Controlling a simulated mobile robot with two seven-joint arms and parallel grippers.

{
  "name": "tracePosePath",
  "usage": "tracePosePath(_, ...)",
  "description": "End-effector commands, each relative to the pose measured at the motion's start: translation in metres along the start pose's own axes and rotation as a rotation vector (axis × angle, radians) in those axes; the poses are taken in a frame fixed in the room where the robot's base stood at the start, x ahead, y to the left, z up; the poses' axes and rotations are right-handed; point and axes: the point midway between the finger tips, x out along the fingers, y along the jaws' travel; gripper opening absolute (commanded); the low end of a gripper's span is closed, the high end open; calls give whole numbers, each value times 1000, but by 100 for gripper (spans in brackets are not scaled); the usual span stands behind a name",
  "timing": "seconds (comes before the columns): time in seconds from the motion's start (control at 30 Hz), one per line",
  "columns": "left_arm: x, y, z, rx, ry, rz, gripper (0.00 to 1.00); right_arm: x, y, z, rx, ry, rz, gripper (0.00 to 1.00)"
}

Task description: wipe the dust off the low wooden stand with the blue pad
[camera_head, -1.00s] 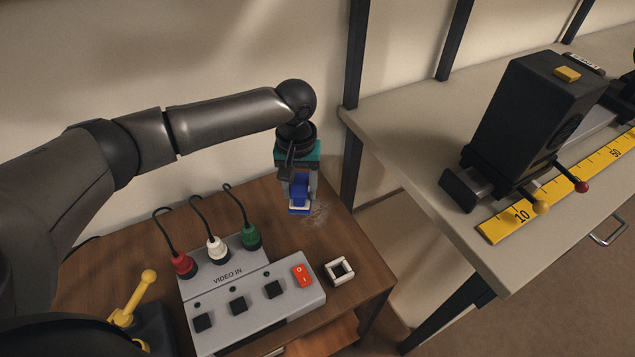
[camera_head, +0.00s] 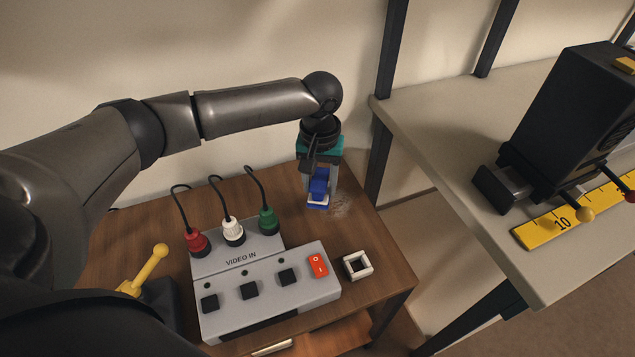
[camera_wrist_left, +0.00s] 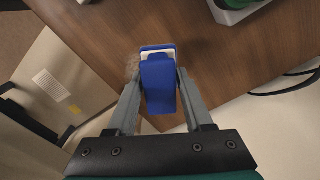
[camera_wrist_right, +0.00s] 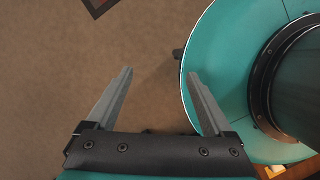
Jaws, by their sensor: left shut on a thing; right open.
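The low wooden stand (camera_head: 225,183) has a brown top and stands against the wall. A pale dust patch (camera_head: 342,204) lies on it near the back right corner; part of it also shows in the left wrist view (camera_wrist_left: 132,66). My right gripper (camera_wrist_right: 160,85) is open and empty above the brown floor, out of the head view.
A grey VIDEO IN box (camera_head: 265,290) with red, white and green plugs stands in front of the pad. A yellow lever (camera_head: 150,268) is at left. A higher table (camera_head: 450,130) stands close on the right.

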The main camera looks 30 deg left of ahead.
Motion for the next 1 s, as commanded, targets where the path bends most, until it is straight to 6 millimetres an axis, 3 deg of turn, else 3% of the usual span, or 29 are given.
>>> tracePosePath(0.03,8,0,0,0,1,0,0,-26,-4,-112,-4,534,-3,100)
tracePosePath(0.23,13,0,0,0,0,-1,0,-56,-14,-129,1,559,-22,100)
tracePosePath(1.0,33,0,0,0,0,0,0,-142,-19,-137,4,616,-35,100)
